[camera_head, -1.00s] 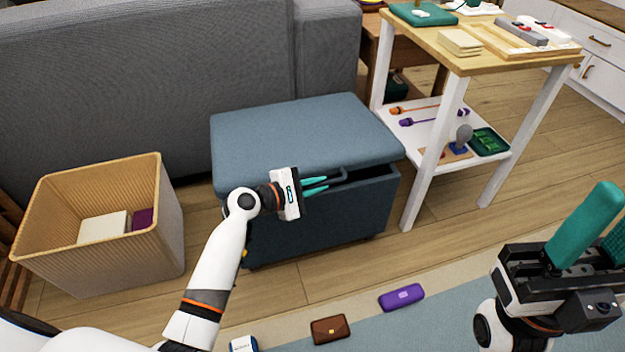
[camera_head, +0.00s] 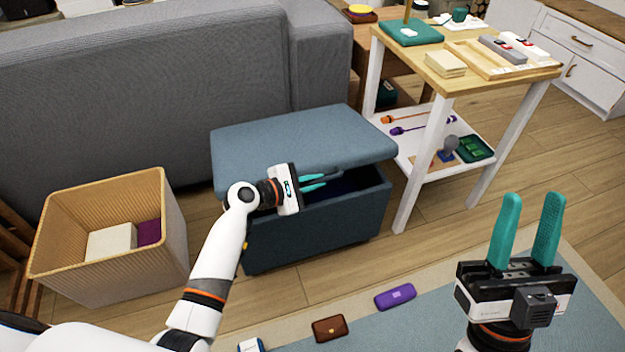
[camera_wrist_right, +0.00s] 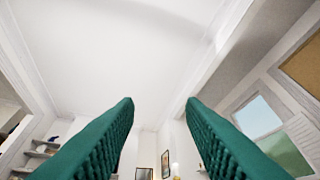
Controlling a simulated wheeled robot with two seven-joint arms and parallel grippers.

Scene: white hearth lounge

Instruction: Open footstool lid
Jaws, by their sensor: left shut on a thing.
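The blue-grey footstool (camera_head: 312,232) stands in front of the grey sofa. Its padded lid (camera_head: 290,137) is tilted up at the front, with a dark gap between lid and box that is widest toward the right. My left gripper (camera_head: 325,181) is at the lid's front edge, its green fingers shut on a dark handle (camera_head: 352,168) at the lid's edge. My right gripper (camera_head: 528,225) is open and empty, fingers pointing up, at the lower right above the rug. The right wrist view shows its two green fingers (camera_wrist_right: 160,115) apart against the ceiling.
A tan ribbed bin (camera_head: 115,270) with a white and a purple item stands left of the footstool. A wooden-topped side table (camera_head: 455,80) stands close on its right. A purple case (camera_head: 395,297) and a brown wallet (camera_head: 330,328) lie on the floor in front.

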